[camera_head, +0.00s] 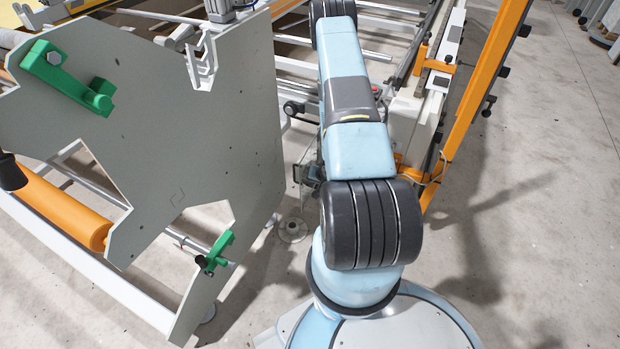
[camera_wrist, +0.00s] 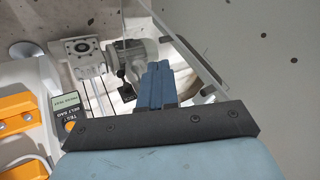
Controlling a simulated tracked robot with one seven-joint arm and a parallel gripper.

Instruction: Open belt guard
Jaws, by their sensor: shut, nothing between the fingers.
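My gripper (camera_wrist: 158,76) shows in the wrist view as two blue fingers side by side, closed together with nothing between them. Its fingertips point toward a grey motor-like unit (camera_wrist: 142,50) and a dark block; I cannot tell whether they touch anything. I cannot clearly pick out the belt guard itself. In the head view my arm hides the gripper and most of the area around it.
A large grey side plate (camera_head: 190,130) with green brackets (camera_head: 65,75) stands left of my arm. An orange upright frame (camera_head: 485,85) stands to the right. In the wrist view a grey panel (camera_wrist: 265,90) fills the right.

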